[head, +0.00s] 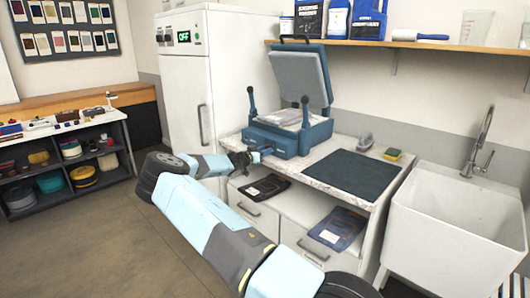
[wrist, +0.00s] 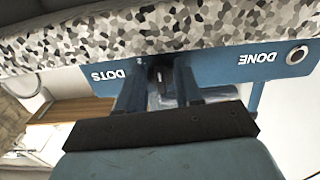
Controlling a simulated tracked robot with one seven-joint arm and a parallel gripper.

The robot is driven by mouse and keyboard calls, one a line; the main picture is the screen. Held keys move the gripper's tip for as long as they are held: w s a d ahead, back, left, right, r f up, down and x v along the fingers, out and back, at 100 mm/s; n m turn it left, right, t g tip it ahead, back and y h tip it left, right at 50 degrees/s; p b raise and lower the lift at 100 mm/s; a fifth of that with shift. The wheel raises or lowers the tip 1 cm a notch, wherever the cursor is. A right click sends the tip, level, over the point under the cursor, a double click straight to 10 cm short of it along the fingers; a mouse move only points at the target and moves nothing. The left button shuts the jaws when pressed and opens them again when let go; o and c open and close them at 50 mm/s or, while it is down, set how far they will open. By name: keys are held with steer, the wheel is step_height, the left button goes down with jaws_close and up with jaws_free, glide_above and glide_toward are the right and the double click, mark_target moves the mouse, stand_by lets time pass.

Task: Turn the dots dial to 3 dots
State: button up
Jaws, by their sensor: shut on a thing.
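The blue heat press (head: 287,140) stands on the counter with its lid raised. In the wrist view its blue front panel (wrist: 215,65) appears upside down, with the label DOTS beside my fingers and the label DONE at the right. My gripper (head: 256,157) reaches the front of the press. In the wrist view my gripper (wrist: 158,80) has its two fingers on either side of the dark dots dial (wrist: 160,72), shut on it. The fingers hide most of the dial, and I cannot read its pointer or dot marks.
A round button (wrist: 297,55) sits beside DONE. A dark mat (head: 345,172) lies on the counter right of the press. The white sink (head: 450,225) stands farther right, the fridge (head: 190,85) behind left.

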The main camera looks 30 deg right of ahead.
steer(key=shift+w+a+m, duration=0.1)
steer(key=shift+w+m, duration=0.05)
steer(key=shift+m, duration=0.25)
steer(key=o, duration=1)
steer(key=v, duration=1.3)
steer(key=shift+a, duration=0.35)
steer(key=shift+s+d, duration=0.1)
steer(key=shift+s, duration=0.1)
